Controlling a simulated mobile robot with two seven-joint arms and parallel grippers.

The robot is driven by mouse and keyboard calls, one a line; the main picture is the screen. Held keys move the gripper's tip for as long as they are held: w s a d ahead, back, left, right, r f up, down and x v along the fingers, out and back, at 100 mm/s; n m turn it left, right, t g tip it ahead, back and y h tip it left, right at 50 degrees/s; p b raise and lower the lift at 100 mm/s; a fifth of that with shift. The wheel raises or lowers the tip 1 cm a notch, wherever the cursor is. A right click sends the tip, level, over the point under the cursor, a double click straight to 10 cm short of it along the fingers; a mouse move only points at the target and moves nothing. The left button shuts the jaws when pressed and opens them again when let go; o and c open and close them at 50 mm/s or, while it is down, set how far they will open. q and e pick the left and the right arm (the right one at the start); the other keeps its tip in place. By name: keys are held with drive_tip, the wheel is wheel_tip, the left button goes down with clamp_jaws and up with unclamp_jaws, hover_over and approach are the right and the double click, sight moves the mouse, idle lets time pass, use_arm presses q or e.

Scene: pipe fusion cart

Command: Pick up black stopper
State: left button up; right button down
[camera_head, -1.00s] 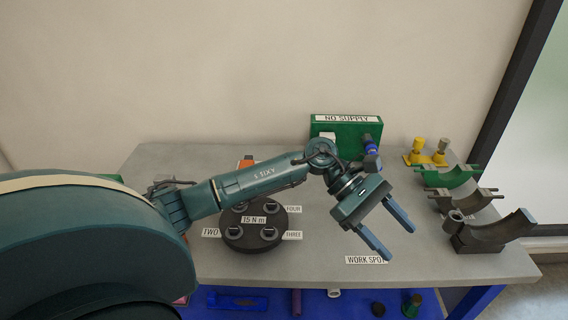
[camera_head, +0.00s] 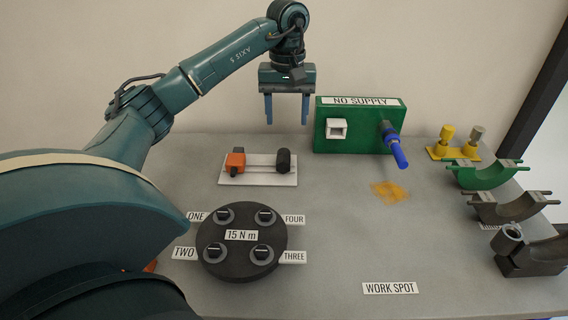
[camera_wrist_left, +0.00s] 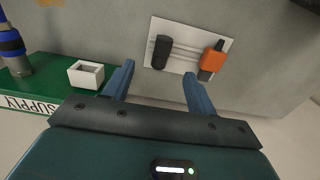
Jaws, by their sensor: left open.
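The black stopper (camera_head: 284,161) is a dark cylinder at the right end of a white plate (camera_head: 258,180) on the grey table. It also shows in the left wrist view (camera_wrist_left: 161,52), beyond the fingertips and between their lines. My left gripper (camera_head: 287,123) is open and empty, pointing down, above and behind the stopper and apart from it. Its two blue fingers also show in the left wrist view (camera_wrist_left: 158,78). An orange piece (camera_head: 236,161) sits at the plate's other end, with thin rails between. My right gripper is in neither current view.
A green NO SUPPLY box (camera_head: 360,116) with a white socket and blue plug (camera_head: 397,153) stands right of the gripper. A black round disc (camera_head: 242,262) lies in front. Curved holders (camera_head: 512,210) line the right. Bare table surrounds the WORK SPOT label (camera_head: 390,288).

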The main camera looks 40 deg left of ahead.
use_arm(q)
hover_over(283, 159)
drive_tip(key=f, duration=0.7)
drive_tip(key=shift+w+d+f, duration=0.15)
drive_tip(key=shift+d, duration=0.25)
drive_tip(key=f, duration=0.2)
drive_tip(key=f+p, duration=0.1)
drive_tip(key=f, duration=0.1)
drive_tip(key=shift+s+a, duration=0.25)
drive_tip(key=shift+a, duration=0.1)
drive_tip(key=shift+f, duration=0.65)
drive_tip(key=shift+c, duration=0.6)
drive_tip(key=c, duration=1)
drive_tip(key=shift+o, duration=0.2)
drive_tip(key=shift+r, duration=0.1)
